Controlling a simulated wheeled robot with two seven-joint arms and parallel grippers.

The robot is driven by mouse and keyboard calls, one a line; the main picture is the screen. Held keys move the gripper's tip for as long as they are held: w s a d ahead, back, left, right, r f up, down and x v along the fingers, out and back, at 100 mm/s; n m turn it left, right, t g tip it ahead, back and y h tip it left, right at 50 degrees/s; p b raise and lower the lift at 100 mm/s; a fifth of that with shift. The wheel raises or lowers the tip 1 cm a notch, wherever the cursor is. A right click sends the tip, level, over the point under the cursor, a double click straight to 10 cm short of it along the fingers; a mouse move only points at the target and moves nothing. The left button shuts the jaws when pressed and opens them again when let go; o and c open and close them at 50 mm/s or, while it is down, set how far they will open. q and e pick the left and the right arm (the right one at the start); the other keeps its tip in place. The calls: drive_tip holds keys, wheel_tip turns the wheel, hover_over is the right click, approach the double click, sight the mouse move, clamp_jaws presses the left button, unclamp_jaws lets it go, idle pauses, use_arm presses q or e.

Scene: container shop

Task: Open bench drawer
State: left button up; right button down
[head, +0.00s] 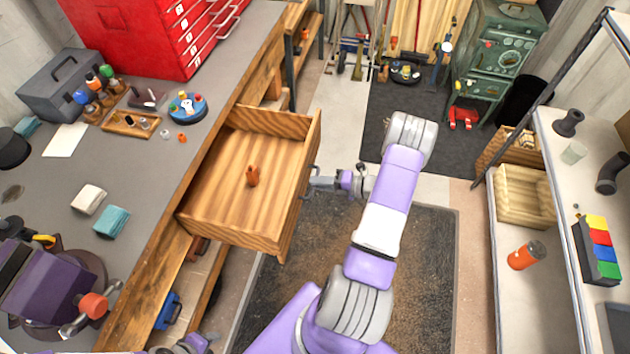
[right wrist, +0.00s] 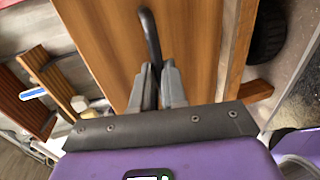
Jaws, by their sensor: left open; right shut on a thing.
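The wooden bench drawer (head: 222,205) stands well out from the bench (head: 165,205), its inside open to view. A small orange-brown object (head: 253,176) stands on the drawer floor. My right gripper (head: 313,184) is at the outside of the drawer front. In the right wrist view its fingers (right wrist: 157,86) are shut on the dark curved handle (right wrist: 150,38), which stands out from the wooden front (right wrist: 98,45). My left gripper (head: 192,345) is open, low at the bottom edge beside the bench, only partly in view.
The grey benchtop holds a purple vise (head: 50,290), cloths (head: 110,221), a small tray (head: 130,123) and a red tool chest (head: 150,35). A dark mat (head: 420,250) covers the floor right of the drawer. A shelf unit (head: 535,310) stands at right.

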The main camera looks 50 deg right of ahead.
drive_tip(key=c, duration=1.2)
unclamp_jaws()
drive_tip(key=shift+o, duration=0.2)
drive_tip(key=v, duration=0.7)
drive_tip(key=shift+s+d+p, duration=0.15)
drive_tip(key=shift+s+p, duration=0.1)
drive_tip(key=shift+p, duration=0.05)
drive_tip(key=shift+s, duration=0.1)
